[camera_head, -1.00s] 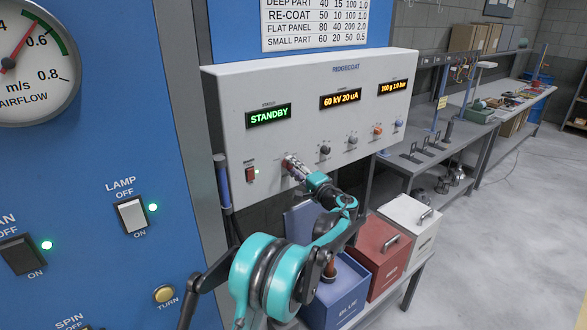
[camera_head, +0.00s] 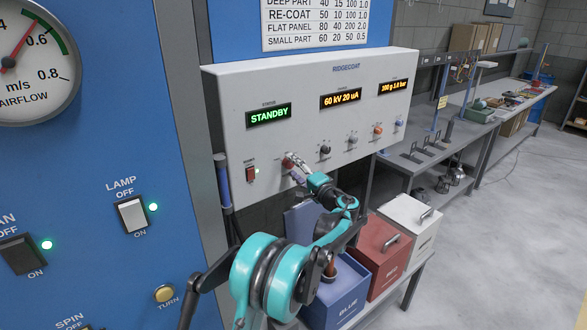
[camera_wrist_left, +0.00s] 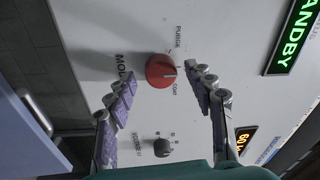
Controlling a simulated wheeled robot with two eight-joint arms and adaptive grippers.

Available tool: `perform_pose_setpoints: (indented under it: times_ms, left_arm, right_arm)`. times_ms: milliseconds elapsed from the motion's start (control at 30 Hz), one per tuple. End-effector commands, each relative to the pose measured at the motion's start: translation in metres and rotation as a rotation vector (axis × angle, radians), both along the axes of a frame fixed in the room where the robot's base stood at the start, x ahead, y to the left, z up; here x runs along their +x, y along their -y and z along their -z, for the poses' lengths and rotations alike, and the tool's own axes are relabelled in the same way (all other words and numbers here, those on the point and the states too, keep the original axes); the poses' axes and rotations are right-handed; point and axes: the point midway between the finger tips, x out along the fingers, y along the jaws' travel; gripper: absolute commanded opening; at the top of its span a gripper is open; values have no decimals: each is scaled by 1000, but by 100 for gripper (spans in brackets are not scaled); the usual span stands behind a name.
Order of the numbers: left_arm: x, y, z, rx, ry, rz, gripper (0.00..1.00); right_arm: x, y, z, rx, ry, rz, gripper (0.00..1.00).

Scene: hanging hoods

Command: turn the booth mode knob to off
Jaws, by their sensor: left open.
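The red mode knob (camera_head: 288,161) is at the lower left of the white RIDGECOAT control panel (camera_head: 225,88). It shows close up in the left wrist view (camera_wrist_left: 160,70) with printed labels around it, partly cut off or hidden; PURGE is legible. A pale pointer line on it points to the picture's right. My left gripper (camera_head: 298,168) is open just in front of the knob. In the wrist view its two purple-padded fingers flank the knob and look clear of it. The status display (camera_head: 269,115) reads STANDBY. My right gripper is not in view.
A red rocker switch (camera_head: 251,173) sits left of the knob, and a dark knob (camera_head: 325,150) sits to its right. Several more knobs run along the panel. Blue, red and white boxes (camera_head: 385,250) stand below. A blue wall panel (camera_head: 120,80) is at the left.

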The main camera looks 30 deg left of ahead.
Motion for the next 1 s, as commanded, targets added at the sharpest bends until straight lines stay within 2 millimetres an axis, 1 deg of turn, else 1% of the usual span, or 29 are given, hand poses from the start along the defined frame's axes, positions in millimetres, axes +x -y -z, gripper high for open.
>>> perform_pose_setpoints:
  times_ms: [167,400,500,600,700,1000]
  left_arm:
    - [-11,27,2,0,0,4,54]
    - [-33,75,6,0,0,3,54]
    - [-40,90,7,0,0,2,54]
    - [-46,99,8,-1,0,1,54]
    - [-48,104,8,-1,0,0,54]
    - [-49,105,9,-1,0,0,54]
  right_arm:
    - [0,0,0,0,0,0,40]
    - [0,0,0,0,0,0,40]
    - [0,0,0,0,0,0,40]
    - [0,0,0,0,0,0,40]
    - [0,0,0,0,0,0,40]
    - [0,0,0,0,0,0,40]
